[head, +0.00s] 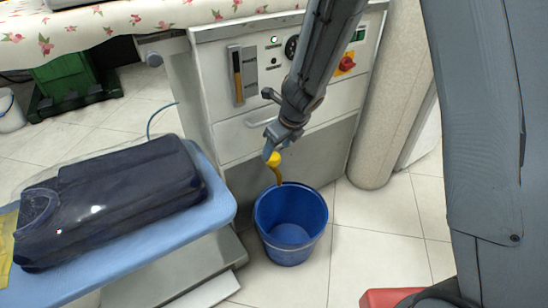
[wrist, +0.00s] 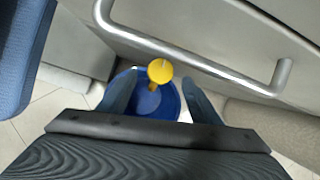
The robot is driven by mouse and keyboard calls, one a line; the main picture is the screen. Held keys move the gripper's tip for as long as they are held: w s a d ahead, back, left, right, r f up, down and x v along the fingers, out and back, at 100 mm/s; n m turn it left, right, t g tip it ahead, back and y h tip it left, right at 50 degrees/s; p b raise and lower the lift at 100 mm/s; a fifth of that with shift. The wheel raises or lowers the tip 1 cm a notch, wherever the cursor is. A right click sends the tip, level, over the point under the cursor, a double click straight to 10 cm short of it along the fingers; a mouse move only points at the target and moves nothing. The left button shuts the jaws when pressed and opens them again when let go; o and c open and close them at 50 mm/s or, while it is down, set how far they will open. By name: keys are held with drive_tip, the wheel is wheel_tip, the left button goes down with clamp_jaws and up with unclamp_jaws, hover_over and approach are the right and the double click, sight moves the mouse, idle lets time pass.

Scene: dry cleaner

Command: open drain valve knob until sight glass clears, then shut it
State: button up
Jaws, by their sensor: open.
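The yellow drain valve knob (head: 273,158) sits low on the front of the white machine, above the blue bucket (head: 262,222). In the wrist view the knob (wrist: 160,70) shows between my fingers in the picture. A short brownish piece hangs below it; I cannot tell if it is a spout or liquid. The sight glass (head: 238,75) is an upright slot on the machine's panel with an amber strip in it. My gripper (wrist: 159,97) is open and empty; in the head view it (head: 275,143) is right by the knob, and contact cannot be made out.
A metal handle bar (wrist: 195,58) runs across the front above the knob. A blue ironing board (head: 215,195) with a folded dark garment (head: 115,190) stands at left. A red object (head: 385,298) is at the bottom right. Tiled floor is clear right of the bucket.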

sight(273, 157)
drive_tip(key=shift+b+x, duration=1.35)
drive_tip(key=shift+x, duration=1.05)
drive_tip(key=c, duration=1)
